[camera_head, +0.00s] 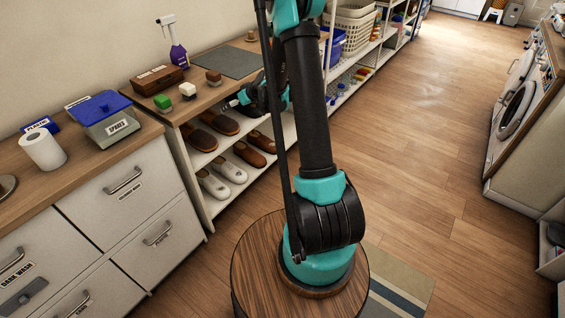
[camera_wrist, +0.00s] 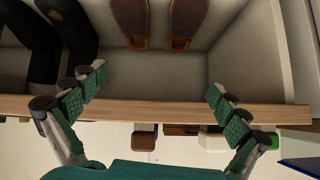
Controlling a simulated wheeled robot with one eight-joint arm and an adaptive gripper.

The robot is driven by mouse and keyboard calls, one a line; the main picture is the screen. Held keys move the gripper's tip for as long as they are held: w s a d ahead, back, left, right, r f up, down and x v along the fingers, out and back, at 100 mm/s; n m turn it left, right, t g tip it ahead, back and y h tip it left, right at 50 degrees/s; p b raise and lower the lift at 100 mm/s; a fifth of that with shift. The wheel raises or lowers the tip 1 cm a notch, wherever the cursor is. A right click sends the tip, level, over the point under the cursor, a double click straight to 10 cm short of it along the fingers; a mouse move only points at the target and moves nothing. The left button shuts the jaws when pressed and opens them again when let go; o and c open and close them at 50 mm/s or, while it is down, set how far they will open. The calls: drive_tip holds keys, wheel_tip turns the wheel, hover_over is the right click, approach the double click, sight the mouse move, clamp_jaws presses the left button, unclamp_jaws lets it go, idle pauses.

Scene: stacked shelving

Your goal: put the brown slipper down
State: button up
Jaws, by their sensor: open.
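Brown slippers lie in pairs in the shelf unit under the counter: a darker pair (camera_head: 220,122) on the upper level and a redder pair (camera_head: 249,154) on the lower level. In the wrist view, two brown slippers (camera_wrist: 187,22) lie side by side in a compartment, their far ends cut off by the frame. Which one the task means I cannot tell. My gripper (camera_wrist: 157,82) is open with nothing between its fingers, at the shelf's front edge and apart from the slippers. In the head view, my gripper (camera_head: 236,102) is by the upper level, partly hidden by my arm.
White slippers (camera_head: 229,171) lie on the lower level. Dark footwear (camera_wrist: 70,35) lies beside the brown pair in the wrist view. The shelf's wooden front edge (camera_wrist: 160,108) crosses near my fingers. A brown box (camera_head: 158,79), brushes and a spray bottle (camera_head: 178,52) stand on the counter.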

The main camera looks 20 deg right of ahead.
drive_tip(key=s+d+r+m+g+h, duration=0.1)
drive_tip(key=s+d+h, duration=0.1)
drive_tip(key=s, duration=1.2)
drive_tip(key=s+d+r+m+g+h, duration=0.1)
drive_tip(key=s+d+m+h, duration=0.1)
drive_tip(key=s, duration=1.2)
drive_tip(key=s+d+r+m+g+h, duration=0.1)
drive_tip(key=s+d, duration=0.3)
drive_tip(key=s, duration=1)
drive_tip(key=shift+r+m+g+h, duration=0.3)
drive_tip(key=shift+m+g+h, duration=0.1)
drive_tip(key=shift+m, duration=0.2)
drive_tip(key=shift+w, duration=0.1)
